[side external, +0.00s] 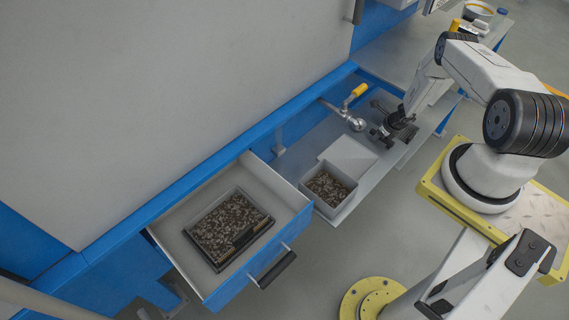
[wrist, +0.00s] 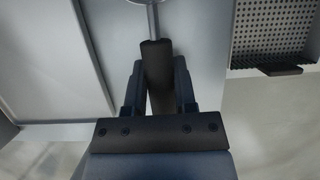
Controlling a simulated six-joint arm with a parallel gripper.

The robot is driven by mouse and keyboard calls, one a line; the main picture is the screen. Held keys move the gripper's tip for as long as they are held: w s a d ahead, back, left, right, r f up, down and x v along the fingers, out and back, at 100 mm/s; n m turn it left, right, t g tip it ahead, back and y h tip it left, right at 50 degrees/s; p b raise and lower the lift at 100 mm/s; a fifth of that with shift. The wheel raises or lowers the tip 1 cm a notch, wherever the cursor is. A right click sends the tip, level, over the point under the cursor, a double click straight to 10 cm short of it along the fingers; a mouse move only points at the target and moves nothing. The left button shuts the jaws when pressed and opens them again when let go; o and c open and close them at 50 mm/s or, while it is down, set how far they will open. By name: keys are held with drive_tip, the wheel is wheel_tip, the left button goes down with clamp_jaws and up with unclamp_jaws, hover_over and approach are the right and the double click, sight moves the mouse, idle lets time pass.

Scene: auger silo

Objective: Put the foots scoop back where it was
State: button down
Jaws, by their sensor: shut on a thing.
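The foots scoop (wrist: 156,60) shows in the wrist view as a dark grip on a thin metal shaft. A round metal edge (wrist: 150,1) at its far end is cut off by the top of the frame. My gripper (wrist: 159,88) is shut on the dark grip. In the side view my gripper (side external: 380,135) is low over the grey bench (side external: 395,158), beside a dark perforated tray (side external: 402,128). The scoop is hard to separate there from the shiny metal by the yellow-handled valve (side external: 357,91). I cannot tell whether the scoop touches the bench.
A grey bin (side external: 345,203) of dark pellets stands near the bench's front end. Left of it, an open blue drawer (side external: 222,297) holds a black tray (side external: 268,222) of similar pellets. A perforated surface (wrist: 270,30) lies right of the scoop in the wrist view.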

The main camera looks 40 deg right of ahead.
drive_tip(key=shift+f, duration=0.15)
drive_tip(key=shift+c, duration=1.7)
unclamp_jaws()
drive_tip(key=shift+v, duration=3.9)
